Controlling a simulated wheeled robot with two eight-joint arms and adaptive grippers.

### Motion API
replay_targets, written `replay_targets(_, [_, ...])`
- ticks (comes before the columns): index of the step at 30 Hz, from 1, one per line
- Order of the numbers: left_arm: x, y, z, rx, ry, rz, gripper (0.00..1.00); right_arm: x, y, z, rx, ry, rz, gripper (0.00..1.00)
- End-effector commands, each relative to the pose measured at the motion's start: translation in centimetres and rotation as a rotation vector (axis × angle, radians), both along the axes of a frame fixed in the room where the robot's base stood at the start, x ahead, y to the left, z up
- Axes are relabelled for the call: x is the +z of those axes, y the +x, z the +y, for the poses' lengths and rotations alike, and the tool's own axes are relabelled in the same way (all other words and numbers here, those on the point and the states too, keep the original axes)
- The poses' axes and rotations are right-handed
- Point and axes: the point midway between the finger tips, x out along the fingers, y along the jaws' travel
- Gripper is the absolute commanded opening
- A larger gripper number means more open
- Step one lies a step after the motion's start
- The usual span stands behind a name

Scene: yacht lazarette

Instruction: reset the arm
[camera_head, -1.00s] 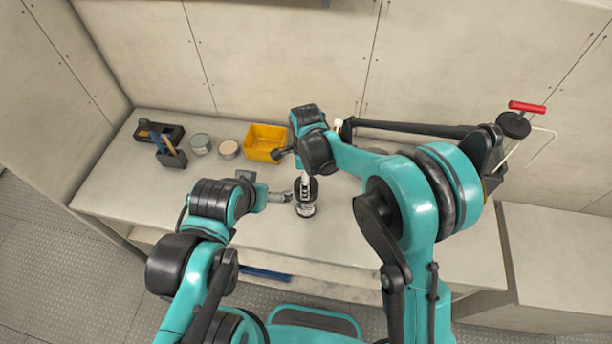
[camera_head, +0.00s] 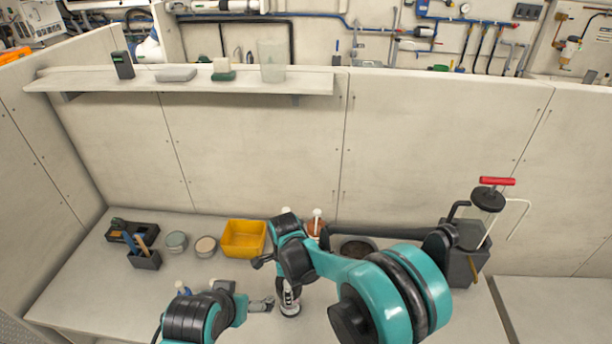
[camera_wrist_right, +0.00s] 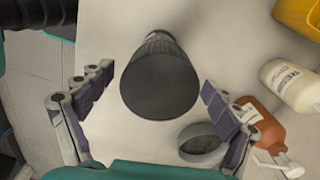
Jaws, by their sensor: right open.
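My right gripper (camera_wrist_right: 157,79) is open, with its two fingers spread wide in the right wrist view. A dark, ribbed cylinder (camera_wrist_right: 160,85) stands between the fingers, with gaps on both sides. My left gripper (camera_head: 262,304) is low over the bench, to the left of that object. Whether its fingers are apart is too small to tell.
A yellow bin (camera_head: 243,238), two round tins (camera_head: 206,246) and a dark tool holder (camera_head: 146,260) stand on the bench. A red-handled pump (camera_head: 490,198) stands at right.

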Motion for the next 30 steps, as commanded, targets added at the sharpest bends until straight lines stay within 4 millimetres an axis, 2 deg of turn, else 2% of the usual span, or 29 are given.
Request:
replay_targets(4, [-0.3, 0.0, 0.0, 0.000, 0.000, 0.000, 1.00, 0.3, 0.0, -0.5, 0.017, 0.004, -0.007, 0.90])
replay_targets(7, [-1.2, 0.0, 0.0, 0.000, 0.000, 0.000, 1.00, 1.3, 0.1, -2.0, 0.076, 0.016, -0.031, 0.90])
replay_targets(11, [-3.0, 0.0, 0.0, 0.000, 0.000, 0.000, 1.00, 3.4, -0.2, -5.6, 0.219, 0.033, -0.093, 0.90])
replay_targets(14, [-4.7, 0.0, 0.0, 0.000, 0.000, 0.000, 1.00, 5.1, -1.0, -9.1, 0.363, 0.033, -0.161, 0.90])
replay_targets(18, [-6.9, 0.0, 0.0, 0.000, 0.000, 0.000, 1.00, 6.7, -3.0, -13.9, 0.576, 0.004, -0.261, 0.90])
replay_targets(22, [-8.9, 0.0, 0.0, 0.000, 0.000, 0.000, 1.00, 7.1, -5.5, -18.1, 0.769, -0.055, -0.349, 0.90])
replay_targets(26, [-10.9, 0.0, 0.0, 0.000, 0.000, 0.000, 1.00, 6.5, -8.4, -21.7, 0.961, -0.146, -0.425, 0.90])
replay_targets(30, [-12.9, 0.0, 0.0, 0.000, 0.000, 0.000, 1.00, 5.0, -11.5, -24.9, 1.149, -0.267, -0.480, 0.90])
